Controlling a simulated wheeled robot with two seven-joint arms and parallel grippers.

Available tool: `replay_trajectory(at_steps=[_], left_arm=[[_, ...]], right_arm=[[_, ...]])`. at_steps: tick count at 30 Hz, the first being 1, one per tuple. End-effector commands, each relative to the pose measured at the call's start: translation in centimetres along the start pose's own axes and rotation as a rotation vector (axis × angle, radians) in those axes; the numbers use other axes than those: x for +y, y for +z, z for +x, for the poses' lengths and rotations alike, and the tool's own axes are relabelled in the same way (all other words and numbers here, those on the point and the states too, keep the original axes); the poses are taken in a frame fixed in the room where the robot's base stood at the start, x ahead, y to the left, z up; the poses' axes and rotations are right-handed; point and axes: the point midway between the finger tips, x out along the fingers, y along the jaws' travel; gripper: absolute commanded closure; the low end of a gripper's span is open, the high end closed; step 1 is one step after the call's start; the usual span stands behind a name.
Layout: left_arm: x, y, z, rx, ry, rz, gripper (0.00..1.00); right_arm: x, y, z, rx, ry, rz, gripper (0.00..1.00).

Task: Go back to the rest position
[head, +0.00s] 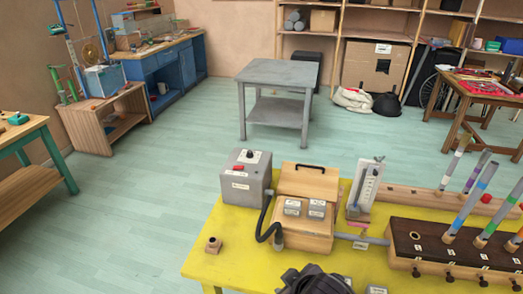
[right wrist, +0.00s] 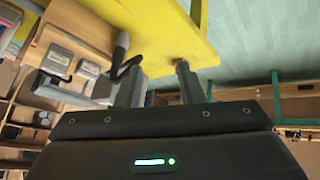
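My right gripper (right wrist: 160,68) shows in the right wrist view with its two fingers apart and nothing between them. It points over the yellow table (right wrist: 165,25). In the head view a dark shape at the bottom edge seems to be part of my right arm; its fingers cannot be made out there. My left gripper is not in view. The yellow table (head: 215,215) carries a wooden box (head: 304,222) with grey labelled blocks, a grey box (head: 246,178) with a red button, and a small wooden block (head: 213,245) with a dark top.
A black hose (head: 265,222) lies between the grey box and the wooden box. A gauge (head: 365,190) stands behind. A dark wooden rack (head: 425,247) holds several coloured tubes on the right. A grey table (head: 277,72) stands beyond, with clear floor (head: 150,200) to the left.

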Motion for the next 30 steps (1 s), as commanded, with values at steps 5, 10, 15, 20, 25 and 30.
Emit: replay_trajectory(at_steps=[5,10,15,20,25,30], left_arm=[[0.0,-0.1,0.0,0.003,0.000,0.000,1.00],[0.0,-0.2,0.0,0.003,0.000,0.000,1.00],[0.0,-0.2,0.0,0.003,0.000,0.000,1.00],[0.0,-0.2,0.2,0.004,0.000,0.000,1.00],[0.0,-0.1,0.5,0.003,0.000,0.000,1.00],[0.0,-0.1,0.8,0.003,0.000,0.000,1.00]], right_arm=[[1.5,4.9,-3.3,-0.115,0.033,0.214,0.65],[2.4,8.8,-5.9,-0.210,0.052,0.358,0.65],[2.7,12.3,-8.3,-0.295,0.066,0.477,0.65],[2.7,14.9,-8.9,-0.356,0.071,0.549,0.65],[2.3,16.4,-5.0,-0.366,0.065,0.544,0.65],[1.5,18.7,-0.7,-0.381,0.057,0.543,0.65]])
